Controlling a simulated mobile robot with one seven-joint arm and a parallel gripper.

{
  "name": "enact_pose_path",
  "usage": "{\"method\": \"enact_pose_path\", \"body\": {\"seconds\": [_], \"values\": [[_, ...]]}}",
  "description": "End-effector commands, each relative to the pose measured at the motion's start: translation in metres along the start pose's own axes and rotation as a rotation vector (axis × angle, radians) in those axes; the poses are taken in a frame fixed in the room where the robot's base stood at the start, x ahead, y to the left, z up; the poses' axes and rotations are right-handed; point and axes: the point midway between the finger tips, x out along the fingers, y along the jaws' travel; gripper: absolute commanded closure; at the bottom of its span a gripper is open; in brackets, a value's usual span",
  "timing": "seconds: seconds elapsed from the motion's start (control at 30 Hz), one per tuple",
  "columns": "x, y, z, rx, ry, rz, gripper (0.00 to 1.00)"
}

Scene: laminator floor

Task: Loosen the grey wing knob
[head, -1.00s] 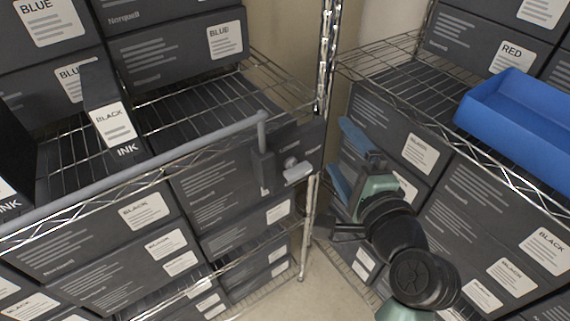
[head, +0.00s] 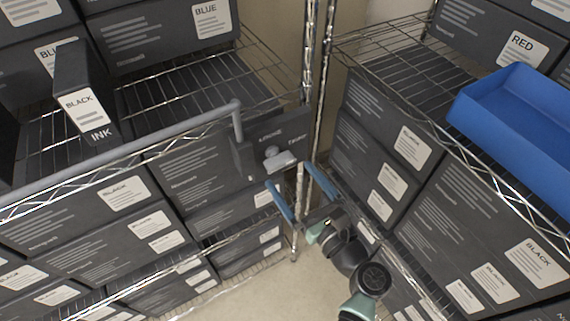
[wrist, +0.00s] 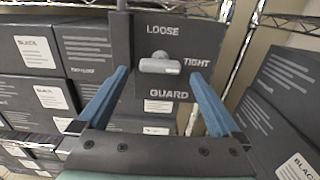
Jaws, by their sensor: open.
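The grey wing knob (head: 279,160) sits on a dark plate (head: 262,138) at the right end of a grey bar. In the wrist view the gripper's fingers (wrist: 160,72) stand wide apart, one on each side of the knob in the picture. They look apart from the knob; the remaining distance is hard to tell.
The grey guard bar (head: 130,150) runs along the left shelf's front edge. A black ink box (head: 84,95) leans on that shelf. A blue bin (head: 515,120) sits on the right shelf. Dark cartons fill both racks. A chrome post (head: 312,80) stands close behind the plate.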

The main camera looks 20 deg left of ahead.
Motion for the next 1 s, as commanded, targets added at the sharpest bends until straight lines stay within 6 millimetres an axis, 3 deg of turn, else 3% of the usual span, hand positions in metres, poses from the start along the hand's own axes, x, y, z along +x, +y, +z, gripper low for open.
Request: {"method": "enact_pose_path", "body": {"seconds": [0.23,0.63,1.0], "values": [[0.033,0.000,0.001,-0.001,0.000,0.001,0.00],[0.040,0.000,0.000,-0.002,0.000,0.000,0.02],[0.039,0.000,0.000,-0.002,0.000,0.000,0.68]]}}
